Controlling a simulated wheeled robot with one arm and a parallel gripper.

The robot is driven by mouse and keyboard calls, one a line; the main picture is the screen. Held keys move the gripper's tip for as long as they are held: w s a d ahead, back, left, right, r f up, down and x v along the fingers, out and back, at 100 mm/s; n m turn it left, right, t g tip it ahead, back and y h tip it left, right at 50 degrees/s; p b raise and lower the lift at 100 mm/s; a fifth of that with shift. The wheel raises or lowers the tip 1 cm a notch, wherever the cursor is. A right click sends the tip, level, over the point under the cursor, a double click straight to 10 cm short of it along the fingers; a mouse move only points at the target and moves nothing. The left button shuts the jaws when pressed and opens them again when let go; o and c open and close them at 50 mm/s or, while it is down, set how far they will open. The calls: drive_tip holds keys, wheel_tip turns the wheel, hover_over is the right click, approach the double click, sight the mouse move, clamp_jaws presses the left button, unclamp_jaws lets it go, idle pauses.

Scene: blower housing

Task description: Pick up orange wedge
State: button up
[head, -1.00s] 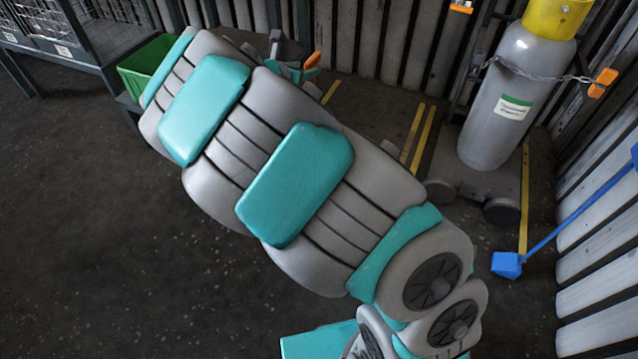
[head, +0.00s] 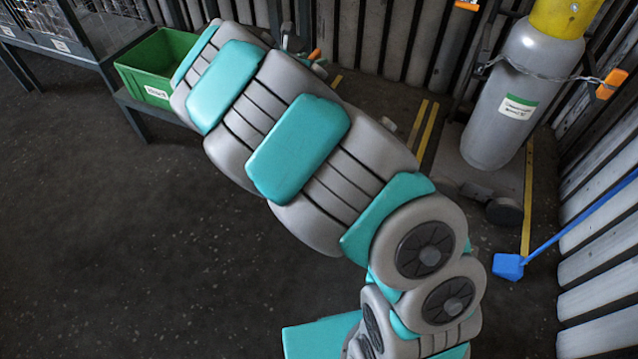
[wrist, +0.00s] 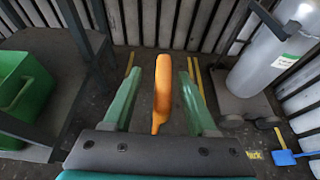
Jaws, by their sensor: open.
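The orange wedge (wrist: 162,95) stands out in the wrist view as a long, upright orange shape. It lies between the two green fingers of my gripper (wrist: 160,90), with a visible gap on each side. My gripper is open. In the head view only a small orange tip of the wedge (head: 314,54) shows past the end of my arm. The arm hides most of the wedge and the gripper there, so contact cannot be told.
A green bin (head: 160,62) sits on a low dark stand at the left. A grey gas cylinder (head: 512,95) with a yellow top is chained at the right. A blue long-handled tool (head: 508,266) leans by the right wall. Ribbed walls close off the back.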

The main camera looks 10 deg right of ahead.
drive_tip(key=x, duration=0.3)
drive_tip(key=shift+d+f, duration=0.15)
drive_tip(key=shift+d, duration=0.05)
clamp_jaws()
idle(1.3)
